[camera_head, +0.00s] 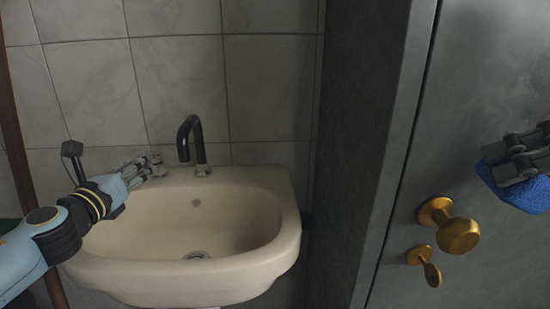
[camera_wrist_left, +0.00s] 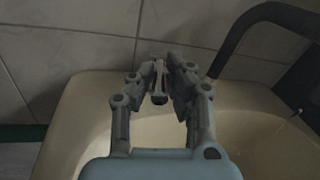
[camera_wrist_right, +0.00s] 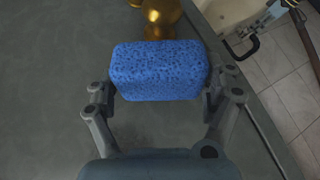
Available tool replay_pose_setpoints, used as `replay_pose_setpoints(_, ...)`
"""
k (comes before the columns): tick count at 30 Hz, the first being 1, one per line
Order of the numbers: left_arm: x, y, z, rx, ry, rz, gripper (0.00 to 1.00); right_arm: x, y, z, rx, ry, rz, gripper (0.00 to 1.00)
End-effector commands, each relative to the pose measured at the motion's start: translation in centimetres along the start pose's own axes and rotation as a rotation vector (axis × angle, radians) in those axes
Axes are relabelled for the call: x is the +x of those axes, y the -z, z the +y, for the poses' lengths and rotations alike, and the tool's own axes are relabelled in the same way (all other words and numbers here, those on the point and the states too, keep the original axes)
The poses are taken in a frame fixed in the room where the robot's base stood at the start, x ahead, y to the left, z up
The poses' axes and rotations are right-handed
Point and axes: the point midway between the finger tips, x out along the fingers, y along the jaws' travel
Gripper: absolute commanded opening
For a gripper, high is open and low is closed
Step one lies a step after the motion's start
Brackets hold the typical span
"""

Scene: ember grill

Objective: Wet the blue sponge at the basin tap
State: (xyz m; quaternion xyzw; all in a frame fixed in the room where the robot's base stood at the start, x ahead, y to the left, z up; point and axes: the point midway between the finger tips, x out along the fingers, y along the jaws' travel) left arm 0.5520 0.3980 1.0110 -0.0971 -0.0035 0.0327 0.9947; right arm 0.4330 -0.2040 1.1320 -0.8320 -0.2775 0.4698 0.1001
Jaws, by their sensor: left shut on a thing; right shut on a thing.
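The cream basin (camera_head: 285,230) stands against the tiled wall, with a black curved tap spout (camera_head: 198,152) at its back rim. No water shows below the spout. My left gripper (camera_head: 147,168) is at the small tap handle (camera_head: 157,166) left of the spout. In the left wrist view its fingers (camera_wrist_left: 158,78) are closed around the handle (camera_wrist_left: 159,97), partly hiding it. My right gripper (camera_head: 518,158) is shut on the blue sponge (camera_head: 520,193), at the far right, away from the basin. The right wrist view shows the sponge (camera_wrist_right: 158,72) squarely between the fingers.
A grey door (camera_head: 485,80) with a brass knob (camera_head: 458,235) and a brass key turn (camera_head: 431,272) stands on the right, close to the sponge. A dark door frame (camera_head: 355,150) stands between basin and door. The basin bowl is empty.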

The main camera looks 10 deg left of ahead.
Motion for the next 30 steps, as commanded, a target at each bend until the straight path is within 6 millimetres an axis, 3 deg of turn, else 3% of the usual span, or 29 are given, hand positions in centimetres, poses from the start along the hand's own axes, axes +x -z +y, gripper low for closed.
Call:
replay_pose_setpoints(11, 0.0, -0.1, 0.3, -0.001, 0.039, 0.009, 0.00, 0.4, -0.3, 0.3, 0.000, 0.000, -0.001, 0.58)
replay_pose_setpoints(12, 0.0, -0.1, 0.3, -0.001, 0.039, 0.009, 0.15, 0.4, -0.3, 0.3, 0.000, 0.000, -0.001, 0.58)
replay_pose_setpoints(17, 0.0, -0.1, 0.2, -0.001, 0.038, 0.008, 0.36, 0.4, -0.3, 0.3, 0.000, 0.000, -0.001, 0.58)
replay_pose_setpoints(26, -0.2, 0.0, 0.3, -0.001, 0.038, 0.009, 0.36, 0.4, -0.3, 0.3, 0.000, 0.000, -0.001, 0.58)
replay_pose_setpoints(30, -1.8, 0.1, 0.4, 0.003, 0.036, 0.013, 0.36, 0.4, -0.3, 0.3, 0.000, 0.000, -0.001, 0.58)
